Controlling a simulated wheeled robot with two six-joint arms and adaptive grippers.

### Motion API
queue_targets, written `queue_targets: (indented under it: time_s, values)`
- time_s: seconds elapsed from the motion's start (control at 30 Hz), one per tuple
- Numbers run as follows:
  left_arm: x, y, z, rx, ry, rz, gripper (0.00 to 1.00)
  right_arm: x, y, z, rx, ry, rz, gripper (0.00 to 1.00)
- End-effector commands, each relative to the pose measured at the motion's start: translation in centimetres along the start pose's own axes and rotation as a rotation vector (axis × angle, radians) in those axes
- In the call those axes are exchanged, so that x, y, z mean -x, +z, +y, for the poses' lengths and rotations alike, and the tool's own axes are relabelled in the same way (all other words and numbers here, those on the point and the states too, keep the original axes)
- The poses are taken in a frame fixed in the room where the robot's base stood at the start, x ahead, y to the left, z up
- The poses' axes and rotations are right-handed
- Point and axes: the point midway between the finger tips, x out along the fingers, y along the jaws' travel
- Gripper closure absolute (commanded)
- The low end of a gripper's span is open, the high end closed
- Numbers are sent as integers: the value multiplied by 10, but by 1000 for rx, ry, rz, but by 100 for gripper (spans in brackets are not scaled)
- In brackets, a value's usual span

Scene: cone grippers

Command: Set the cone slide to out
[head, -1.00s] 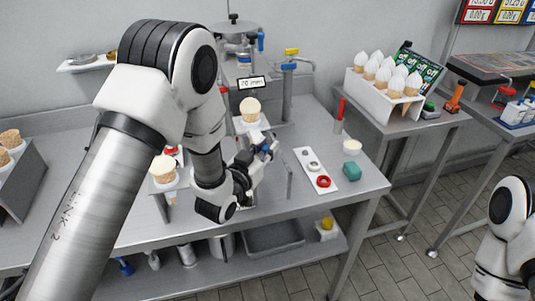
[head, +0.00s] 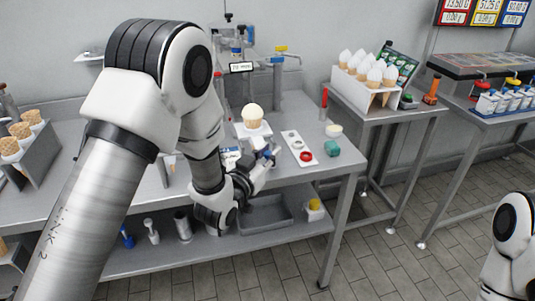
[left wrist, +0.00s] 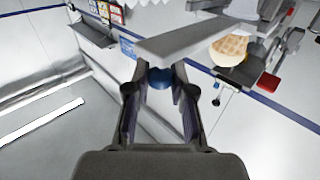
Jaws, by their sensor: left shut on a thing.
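The cone slide is a pale plate (left wrist: 190,35) with a blue knob (left wrist: 160,78) under it. A cone with a pale scoop (head: 252,117) stands upright on the slide at the front of the ice cream machine; part of a cone (left wrist: 230,48) also shows in the left wrist view. My left gripper (head: 268,158) is shut on the blue knob, with a finger on each side of it. My arm hides part of the machine. My right gripper is out of view.
A cone rack (head: 30,150) stands at the left. A white holder (head: 360,88) with several white-topped cones is on the right table.

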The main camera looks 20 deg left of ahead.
Motion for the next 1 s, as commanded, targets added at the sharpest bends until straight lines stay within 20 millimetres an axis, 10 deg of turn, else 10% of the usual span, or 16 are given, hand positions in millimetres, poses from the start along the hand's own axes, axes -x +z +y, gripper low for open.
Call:
queue_targets:
  time_s: [0.17, 0.2, 0.23, 0.6, 1.0]
  values:
    - [1, 4, 2, 0, 6, -10, 100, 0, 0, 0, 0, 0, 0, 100]
    - [2, 4, 2, 0, 6, -11, 63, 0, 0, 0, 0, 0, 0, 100]
    - [2, 4, 2, 0, 5, -10, 53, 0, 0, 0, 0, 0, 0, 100]
    - [6, 2, 1, 1, 3, -6, 53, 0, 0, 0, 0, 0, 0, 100]
    - [73, 2, 2, 1, 4, -8, 53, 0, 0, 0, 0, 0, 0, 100]
